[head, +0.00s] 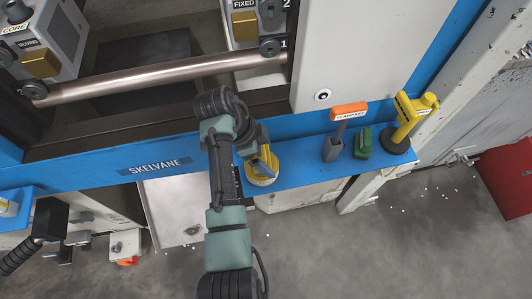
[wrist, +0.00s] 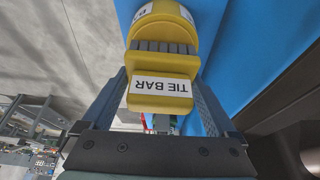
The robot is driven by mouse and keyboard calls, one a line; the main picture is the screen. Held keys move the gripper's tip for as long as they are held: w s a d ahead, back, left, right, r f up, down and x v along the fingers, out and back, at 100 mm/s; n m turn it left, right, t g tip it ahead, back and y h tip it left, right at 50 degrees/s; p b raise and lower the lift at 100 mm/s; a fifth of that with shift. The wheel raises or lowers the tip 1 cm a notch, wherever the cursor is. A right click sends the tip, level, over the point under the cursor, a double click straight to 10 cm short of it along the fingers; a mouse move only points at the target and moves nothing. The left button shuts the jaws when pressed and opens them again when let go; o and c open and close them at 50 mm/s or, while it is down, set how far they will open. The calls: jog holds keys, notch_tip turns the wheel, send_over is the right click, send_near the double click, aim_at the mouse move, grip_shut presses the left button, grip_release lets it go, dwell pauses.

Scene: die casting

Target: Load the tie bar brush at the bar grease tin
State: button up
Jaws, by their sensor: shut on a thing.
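My gripper (head: 260,158) is shut on the tie bar brush (wrist: 160,104), a yellow block with a white TIE BAR label and a dark grey ridged band. In the wrist view the brush sits between both fingers. Just beyond the band is a round yellow tin with white labels (wrist: 160,24). In the head view the tin (head: 263,181) stands on the blue shelf, directly at my gripper and partly hidden by it. The band appears to meet the tin's edge, but I cannot tell whether it touches the contents. The brush is mostly hidden by my arm in the head view.
On the blue shelf (head: 305,172) to the right stand a grey holder with an orange-handled tool (head: 349,112), a green block (head: 362,143) and a yellow device on a black base (head: 408,118). A copper-coloured bar (head: 150,79) crosses the machine opening behind. Bare shelf lies right of the tin.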

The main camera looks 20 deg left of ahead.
jog(key=shift+f, duration=0.45)
dwell(1.1)
notch_tip(320, 180, up, 7)
jog(key=p, duration=0.6)
jog(key=shift+r, duration=0.15)
dwell(0.9)
